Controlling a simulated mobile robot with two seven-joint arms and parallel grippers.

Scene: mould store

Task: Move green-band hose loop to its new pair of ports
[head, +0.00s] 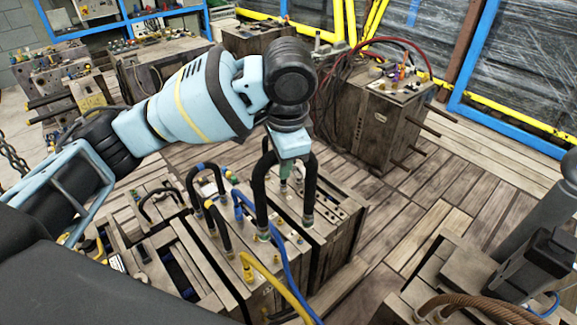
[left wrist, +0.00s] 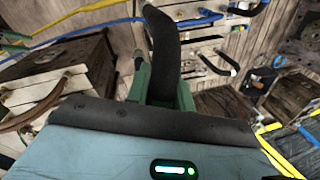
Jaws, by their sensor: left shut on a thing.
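The green-band hose loop (head: 261,200) is a thick black hose bent in an upside-down U, with greenish bands at its lower ends. It stands over the top of the wooden mould block (head: 340,250). Its two ends hang down at the block's ports; I cannot tell whether they are seated or just above. My left gripper (head: 286,168) is shut on the top of the loop. In the left wrist view its green fingers (left wrist: 164,85) clasp the black hose (left wrist: 165,45).
A second block with red hoses (head: 375,115) stands behind. Plank floor (head: 425,215) lies clear to the right.

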